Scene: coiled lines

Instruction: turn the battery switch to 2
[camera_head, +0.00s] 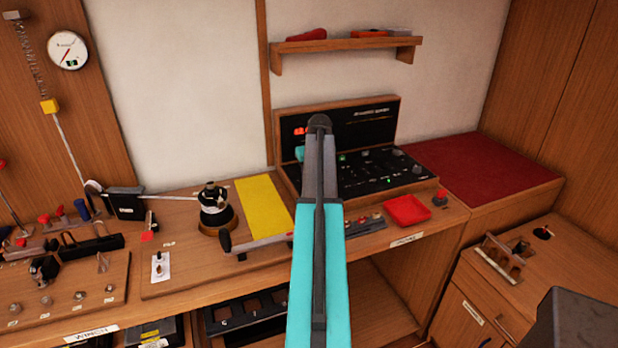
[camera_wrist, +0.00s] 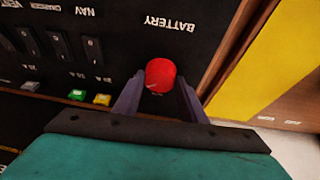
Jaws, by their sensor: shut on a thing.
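The battery switch is a red round knob (camera_wrist: 160,72) on a black panel (camera_wrist: 120,50), under the label BATTERY, which reads upside down in the wrist view. My gripper (camera_wrist: 160,88) has one finger on each side of the knob and is shut on it. The position numbers do not show, and I cannot tell which way the knob points. In the head view a red spot (camera_head: 299,131) at the left of the upright panel (camera_head: 365,121) looks like this knob. My arm covers part of the panel there, and only a teal bit of my gripper (camera_head: 300,153) shows.
Beside the knob are black rocker switches (camera_wrist: 92,48) and small coloured fuses (camera_wrist: 102,99).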

